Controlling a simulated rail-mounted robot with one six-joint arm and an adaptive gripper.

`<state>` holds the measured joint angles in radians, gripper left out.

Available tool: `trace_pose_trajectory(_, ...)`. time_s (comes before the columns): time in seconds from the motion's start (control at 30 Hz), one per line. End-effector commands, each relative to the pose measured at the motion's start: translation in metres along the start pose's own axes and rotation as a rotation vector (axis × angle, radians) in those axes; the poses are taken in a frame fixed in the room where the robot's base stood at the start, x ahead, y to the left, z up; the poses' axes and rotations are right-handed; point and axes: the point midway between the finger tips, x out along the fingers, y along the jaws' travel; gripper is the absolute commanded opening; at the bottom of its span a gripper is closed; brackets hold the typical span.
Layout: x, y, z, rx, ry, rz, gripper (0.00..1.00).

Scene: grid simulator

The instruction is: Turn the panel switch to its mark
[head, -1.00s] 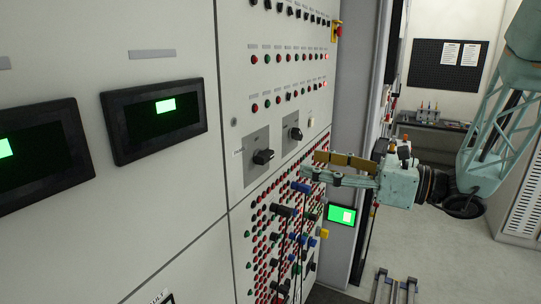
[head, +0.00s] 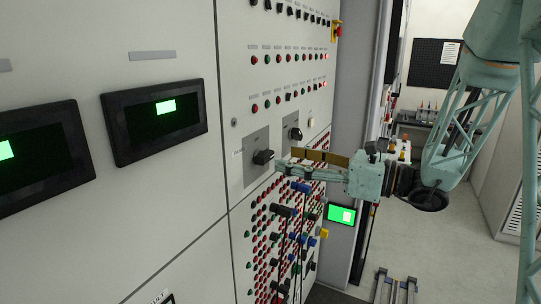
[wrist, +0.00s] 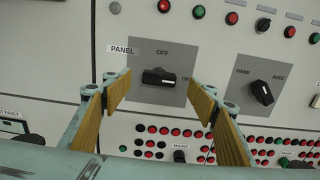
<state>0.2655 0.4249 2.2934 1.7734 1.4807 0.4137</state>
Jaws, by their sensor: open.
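The panel switch is a black rotary knob (wrist: 159,77) on a grey plate (wrist: 150,57) marked PANEL, with OFF above and ON at the right. In the wrist view its knob lies roughly horizontal. The knob also shows in the head view (head: 263,157). My gripper (wrist: 161,88) is open, its two wood-coloured finger pads on either side of the knob in the wrist view. In the head view my gripper (head: 284,158) is just right of the knob, close to the panel.
A second knob (wrist: 262,92), marked HAND and AUTO, sits to the right on its own plate. Below are rows of red and green buttons (wrist: 170,131). Blue and black plugs with cables (head: 301,187) hang under my gripper. The floor at right is open.

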Motion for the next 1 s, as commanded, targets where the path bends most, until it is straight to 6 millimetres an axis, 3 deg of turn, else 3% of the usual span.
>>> trace_pose_trajectory(0.6, 0.055, 0.001, 0.0, 0.0, 0.001, 0.002, 0.53)
trace_pose_trajectory(1.0, 0.068, 0.001, 0.0, 0.0, 0.0, 0.001, 0.53)
